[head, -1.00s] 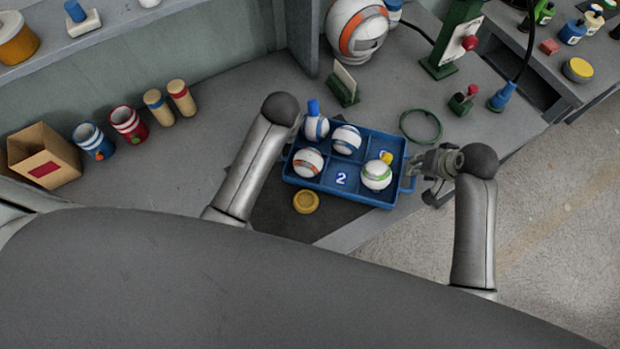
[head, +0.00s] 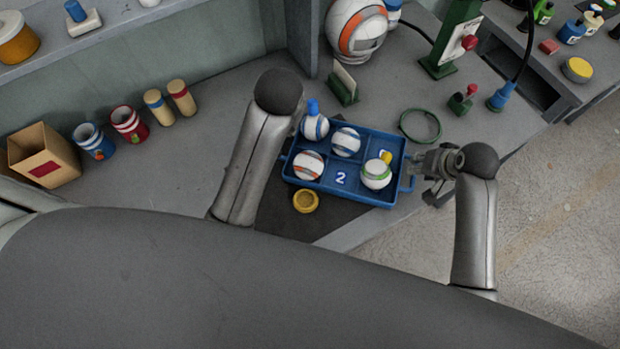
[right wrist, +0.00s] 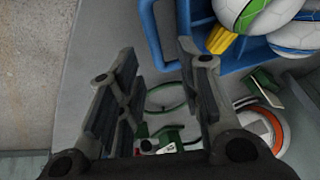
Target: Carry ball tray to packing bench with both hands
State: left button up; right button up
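The blue ball tray (head: 352,189) lies flat on the grey bench, marked "2", with several striped white balls in its compartments. A blue handle (head: 407,185) sticks out at its right end and also shows in the right wrist view (right wrist: 150,32). My right gripper (head: 432,172) is just right of that handle. In the right wrist view its fingers (right wrist: 160,68) are spread with nothing between them, and the handle is beyond the tips. My left arm (head: 255,150) stands over the tray's left end.
A yellow ring (head: 305,200) lies in front of the tray on a dark mat. A green ring (head: 420,125) and a green card holder (head: 343,88) lie behind it. Cans (head: 128,124) and a cardboard box (head: 44,158) stand left. Open floor is at right.

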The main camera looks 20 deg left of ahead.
jog(key=v, duration=1.2)
jog(key=shift+f, duration=0.1)
